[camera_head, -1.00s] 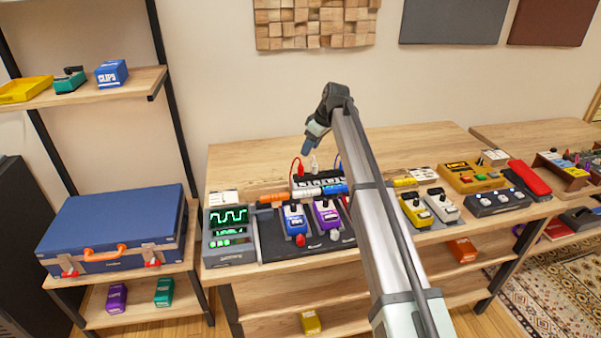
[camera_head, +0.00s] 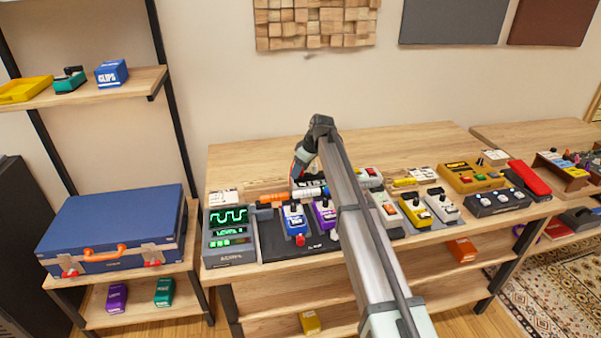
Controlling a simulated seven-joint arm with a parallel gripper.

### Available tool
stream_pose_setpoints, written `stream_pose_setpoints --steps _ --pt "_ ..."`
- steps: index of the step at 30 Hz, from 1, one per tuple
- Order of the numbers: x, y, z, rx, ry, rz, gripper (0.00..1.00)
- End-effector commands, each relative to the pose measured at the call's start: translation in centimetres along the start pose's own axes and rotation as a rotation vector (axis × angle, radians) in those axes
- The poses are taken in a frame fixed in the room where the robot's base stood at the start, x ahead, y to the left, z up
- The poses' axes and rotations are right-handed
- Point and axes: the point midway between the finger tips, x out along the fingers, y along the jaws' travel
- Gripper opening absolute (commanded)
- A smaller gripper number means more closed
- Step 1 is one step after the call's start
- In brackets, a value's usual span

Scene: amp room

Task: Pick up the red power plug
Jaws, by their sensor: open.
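The red power plug (camera_head: 294,168) shows as a small, thin red bit at the black power box (camera_head: 309,190) on the wooden bench; most of it is hidden by my gripper. My gripper (camera_head: 299,170) points down right at the plug, just above the box. Its fingers are small and partly hidden by my arm, and it is open. I cannot tell whether the fingers stand around the plug or touch it. The white and blue plugs beside it are hidden behind my arm.
A pedalboard with blue (camera_head: 295,218) and purple (camera_head: 324,212) pedals lies in front of the box, with a green-screen unit (camera_head: 230,236) to its left. Yellow (camera_head: 416,211) and white pedals stand to the right. The bench's back left (camera_head: 250,160) is bare.

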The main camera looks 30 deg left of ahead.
Motion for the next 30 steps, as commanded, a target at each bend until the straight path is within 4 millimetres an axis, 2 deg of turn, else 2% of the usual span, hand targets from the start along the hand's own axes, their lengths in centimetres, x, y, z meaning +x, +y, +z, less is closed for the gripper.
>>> stream_pose_setpoints --steps 7,24,30 --pt "0.33 0.02 0.00 0.000 0.001 0.001 0.53" --pt "0.31 0.02 0.02 0.000 0.000 0.001 0.00" --pt "0.31 0.02 0.01 0.000 0.000 0.001 0.00"
